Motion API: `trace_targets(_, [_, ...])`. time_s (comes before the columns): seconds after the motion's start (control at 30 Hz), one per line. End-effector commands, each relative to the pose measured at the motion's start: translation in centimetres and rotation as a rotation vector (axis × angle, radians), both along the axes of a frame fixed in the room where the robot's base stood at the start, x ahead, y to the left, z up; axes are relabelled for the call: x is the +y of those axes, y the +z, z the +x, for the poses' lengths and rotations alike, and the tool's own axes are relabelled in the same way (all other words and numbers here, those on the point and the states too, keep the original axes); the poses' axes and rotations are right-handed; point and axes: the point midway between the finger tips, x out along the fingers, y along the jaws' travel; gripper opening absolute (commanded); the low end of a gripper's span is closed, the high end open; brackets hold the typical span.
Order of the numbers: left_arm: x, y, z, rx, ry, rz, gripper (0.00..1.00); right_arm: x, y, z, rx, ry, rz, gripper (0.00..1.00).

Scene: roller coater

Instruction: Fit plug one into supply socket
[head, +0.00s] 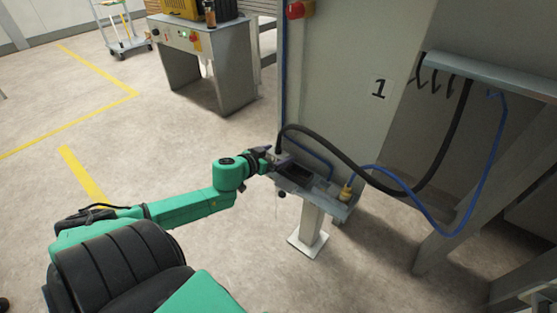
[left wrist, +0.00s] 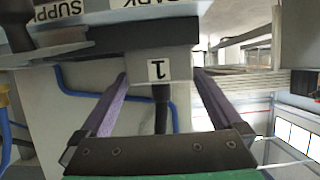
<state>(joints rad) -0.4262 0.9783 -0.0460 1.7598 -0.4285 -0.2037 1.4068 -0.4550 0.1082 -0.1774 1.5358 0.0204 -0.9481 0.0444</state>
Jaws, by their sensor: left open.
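Plug one is a grey block marked "1" (left wrist: 157,71) with a black cable below it in the left wrist view. It sits beneath the PARK label (left wrist: 170,3) of the bracket. My left gripper (head: 275,160) is at the left end of the bracket in the head view. Its purple fingers stand open on either side of the plug, with gaps visible. In the head view the plug is mostly hidden by the gripper. The SUPPLY label (left wrist: 60,10) is beside PARK; the supply socket's opening is not clear. My right gripper is out of view.
The bracket (head: 327,198) stands on a pale post. A black cable (head: 385,177) loops from the plug area to the rack at right. A blue cable (head: 484,185) runs to a yellow connector (head: 346,191). A cabinet (head: 345,70) stands behind.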

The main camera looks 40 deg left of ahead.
Motion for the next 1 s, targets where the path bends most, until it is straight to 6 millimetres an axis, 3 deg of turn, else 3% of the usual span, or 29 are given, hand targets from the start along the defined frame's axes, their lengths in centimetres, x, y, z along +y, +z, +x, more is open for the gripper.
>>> trace_targets(0.1, [0.1, -0.4, 1.1, -0.002, 0.002, 0.001, 1.0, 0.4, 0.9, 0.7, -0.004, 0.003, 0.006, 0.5])
trace_targets(0.3, [0.1, -0.4, 1.1, 0.001, 0.001, -0.001, 1.0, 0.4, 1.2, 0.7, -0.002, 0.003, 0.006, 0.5])
trace_targets(0.33, [0.1, -0.4, 1.1, 0.001, 0.001, -0.001, 0.96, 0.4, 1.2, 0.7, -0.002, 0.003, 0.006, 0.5])
trace_targets(0.5, [0.1, -0.4, 1.1, 0.0, 0.001, -0.001, 0.31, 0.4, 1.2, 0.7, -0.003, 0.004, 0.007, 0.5])
trace_targets(0.57, [0.1, -0.4, 1.1, 0.0, 0.001, -0.001, 0.11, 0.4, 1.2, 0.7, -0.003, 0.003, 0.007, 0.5])
trace_targets(0.9, [0.1, 0.2, 1.1, -0.002, 0.001, 0.0, 0.12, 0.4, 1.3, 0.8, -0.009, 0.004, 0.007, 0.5])
trace_targets(1.0, [0.1, 1.2, 1.1, -0.003, 0.001, 0.002, 0.12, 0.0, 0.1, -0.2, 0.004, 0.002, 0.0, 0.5])
